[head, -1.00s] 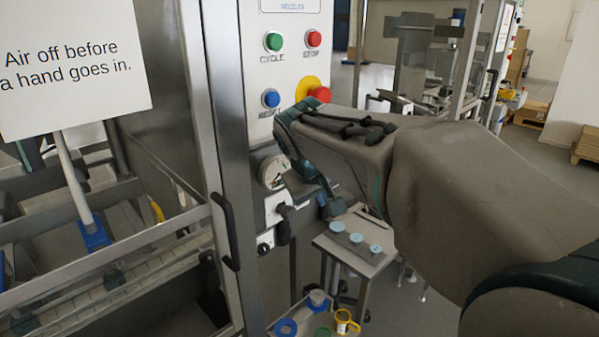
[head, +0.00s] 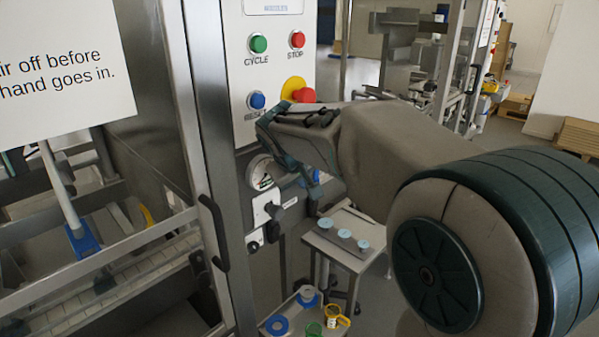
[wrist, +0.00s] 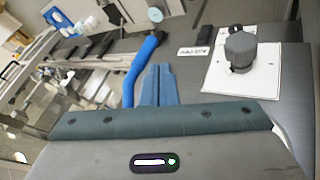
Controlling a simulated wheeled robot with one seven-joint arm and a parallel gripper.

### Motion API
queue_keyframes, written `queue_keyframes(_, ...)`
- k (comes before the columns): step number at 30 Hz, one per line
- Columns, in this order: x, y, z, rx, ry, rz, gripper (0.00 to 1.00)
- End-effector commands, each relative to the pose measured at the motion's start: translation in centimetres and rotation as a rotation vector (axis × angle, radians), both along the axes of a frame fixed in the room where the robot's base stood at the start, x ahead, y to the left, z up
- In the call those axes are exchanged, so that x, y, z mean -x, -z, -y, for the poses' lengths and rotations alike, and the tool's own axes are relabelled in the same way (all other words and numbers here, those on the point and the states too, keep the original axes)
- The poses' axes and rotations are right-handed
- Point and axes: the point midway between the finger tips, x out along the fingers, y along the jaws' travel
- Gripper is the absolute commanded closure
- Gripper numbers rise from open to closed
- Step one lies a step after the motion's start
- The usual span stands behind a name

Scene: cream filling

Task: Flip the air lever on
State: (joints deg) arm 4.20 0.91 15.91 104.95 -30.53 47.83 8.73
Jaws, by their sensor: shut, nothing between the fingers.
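The air lever is a bent blue handle (wrist: 138,72), seen in the wrist view just left of my fingers. In the head view my arm hides most of it; a bit of blue shows by the fingers. My gripper (wrist: 158,72) is shut and empty, its fingers pointing towards the panel alongside the lever. I cannot tell whether they touch it. My gripper also shows in the head view (head: 308,180), in front of the panel's lower part, right of the round gauge (head: 262,172).
A grey knob (wrist: 240,48) on a white plate sits right of the fingers in the wrist view. Above are a green cycle button (head: 258,44), red stop button (head: 297,40) and blue reset button (head: 257,100). A small table (head: 338,250) stands below right.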

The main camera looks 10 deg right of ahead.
Motion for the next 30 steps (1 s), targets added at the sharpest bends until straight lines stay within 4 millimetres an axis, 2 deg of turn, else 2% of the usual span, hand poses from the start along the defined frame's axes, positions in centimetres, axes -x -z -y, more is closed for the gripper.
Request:
queue_keyframes(3,-1.0,1.6,0.6,0.0,0.0,-0.004,1.0)
queue_keyframes(9,-2.2,3.2,1.1,0.0,0.0,-0.001,1.0)
queue_keyframes(21,-2.4,3.5,0.9,-0.001,-0.001,0.001,1.0)
queue_keyframes(30,-2.5,4.0,2.2,0.023,0.016,0.018,1.0)
